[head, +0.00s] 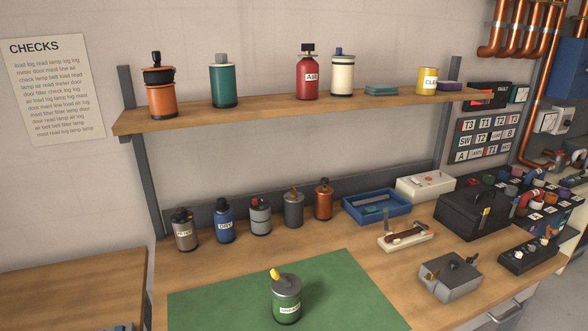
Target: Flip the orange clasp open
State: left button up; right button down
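A black case (472,206) stands on the bench at the right, with its lid shut. An upright yellow-orange clasp (485,217) shows on its front face; whether it is latched is too small to tell. A green canister (286,307) stands upright on the green mat (220,305). A yellow-orange piece (275,274) sticks up at a tilt from its grey lid. I cannot tell which of these two pieces is the orange clasp. Neither of my grippers is in view.
A grey box with wing-like pieces (450,279), a cream tray (405,240), a blue tray (377,208) and a black block with knobs (527,255) stand near the case. Several canisters line the bench's back, below a wooden shelf (275,110). The mat is otherwise clear.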

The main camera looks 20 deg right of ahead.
aim_at(429, 230)
jog(key=k+l+z, duration=0.1)
jog(key=z, duration=1.2)
